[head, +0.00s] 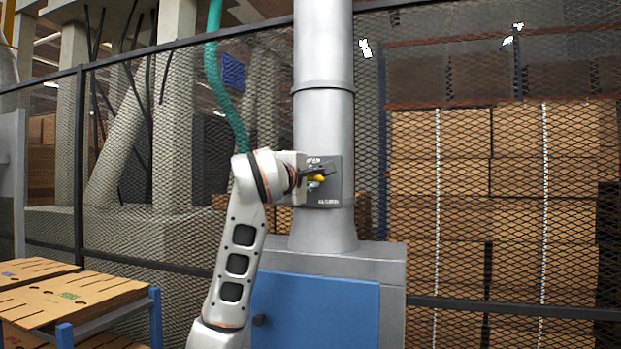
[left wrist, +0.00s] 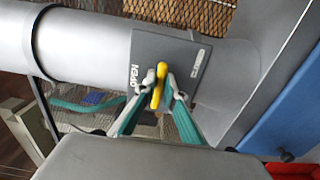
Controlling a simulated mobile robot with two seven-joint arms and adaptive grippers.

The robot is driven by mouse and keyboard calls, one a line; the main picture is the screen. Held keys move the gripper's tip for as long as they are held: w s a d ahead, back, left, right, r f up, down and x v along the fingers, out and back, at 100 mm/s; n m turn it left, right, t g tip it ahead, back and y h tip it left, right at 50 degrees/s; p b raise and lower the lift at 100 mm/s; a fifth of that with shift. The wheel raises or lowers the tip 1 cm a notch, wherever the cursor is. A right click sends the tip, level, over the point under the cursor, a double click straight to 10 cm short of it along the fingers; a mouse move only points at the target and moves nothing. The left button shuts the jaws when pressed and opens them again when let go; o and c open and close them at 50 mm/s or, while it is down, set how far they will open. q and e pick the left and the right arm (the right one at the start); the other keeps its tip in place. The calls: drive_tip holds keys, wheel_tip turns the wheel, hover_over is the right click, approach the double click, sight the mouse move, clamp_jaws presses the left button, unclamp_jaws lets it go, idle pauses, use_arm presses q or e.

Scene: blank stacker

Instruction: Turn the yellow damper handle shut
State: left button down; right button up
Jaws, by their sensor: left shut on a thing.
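The yellow damper handle (left wrist: 159,85) is on a grey plate (left wrist: 205,50) fixed to the side of a vertical grey duct pipe (head: 322,120). My left gripper (left wrist: 160,98) has its teal-lined fingers on both sides of the handle and is shut on it. In the head view the left gripper (head: 318,172) is in front of the plate and covers part of the handle (head: 317,178). The plate carries the word OPEN near the handle in the left wrist view. A second label near the plate's other end is too small to read there. My right gripper is not in view.
The pipe stands on a grey cabinet (head: 385,258) with a blue door (head: 320,310). A mesh fence (head: 460,200) runs behind, with stacked cardboard (head: 540,150) beyond it. Flat brown sheets (head: 75,295) lie on a blue-framed cart at the lower left.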

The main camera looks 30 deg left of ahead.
use_arm(q)
drive_tip(key=shift+s+a+r, duration=0.1)
drive_tip(key=shift+r, duration=0.1)
drive_tip(key=c, duration=2.3)
unclamp_jaws()
drive_tip(key=shift+o, duration=1)
drive_tip(key=shift+w+f, duration=0.15)
drive_tip(key=shift+w, duration=0.05)
drive_tip(key=v, duration=1.2)
